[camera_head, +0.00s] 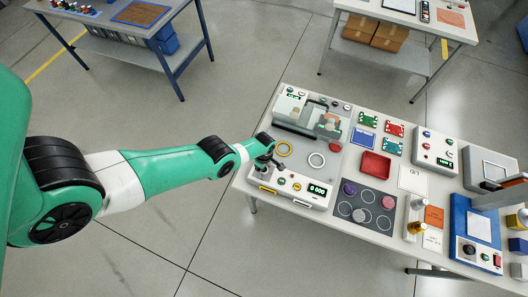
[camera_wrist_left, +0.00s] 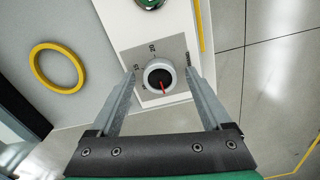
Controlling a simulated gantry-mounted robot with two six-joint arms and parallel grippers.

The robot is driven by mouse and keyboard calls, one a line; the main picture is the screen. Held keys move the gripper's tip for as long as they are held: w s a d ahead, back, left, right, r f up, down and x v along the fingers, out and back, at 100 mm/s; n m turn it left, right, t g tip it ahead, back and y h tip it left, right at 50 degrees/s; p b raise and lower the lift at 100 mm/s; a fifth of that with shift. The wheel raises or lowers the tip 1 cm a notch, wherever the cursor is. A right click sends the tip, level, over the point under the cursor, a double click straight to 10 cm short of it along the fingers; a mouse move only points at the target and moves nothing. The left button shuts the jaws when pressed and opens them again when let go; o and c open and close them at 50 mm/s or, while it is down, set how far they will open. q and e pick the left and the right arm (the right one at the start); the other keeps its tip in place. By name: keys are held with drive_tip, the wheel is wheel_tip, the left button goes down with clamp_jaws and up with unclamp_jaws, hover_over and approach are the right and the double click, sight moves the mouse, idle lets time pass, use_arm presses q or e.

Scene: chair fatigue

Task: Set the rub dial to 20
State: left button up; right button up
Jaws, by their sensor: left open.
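The rub dial (camera_wrist_left: 160,77) is a round knob with a pale rim, a dark face and a red pointer line. It sits on a grey scale plate with printed numbers; a 20 (camera_wrist_left: 152,48) shows at the top. The red line points down in the wrist view, away from the 20. My left gripper (camera_wrist_left: 161,73) is open, with one finger on each side of the dial; contact is not clear. In the head view my left gripper (camera_head: 274,163) is over the left end of the white control panel (camera_head: 300,195), where the dial is hard to make out. My right gripper is not in view.
A yellow ring (camera_wrist_left: 58,67) lies beside the panel, and a green button (camera_wrist_left: 153,3) is beyond the dial. A digital display (camera_head: 317,189) is farther right on the panel. A red tray (camera_head: 375,165) and a dark mat (camera_head: 376,222) lie to the right.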

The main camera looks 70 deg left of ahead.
use_arm(q)
clamp_jaws()
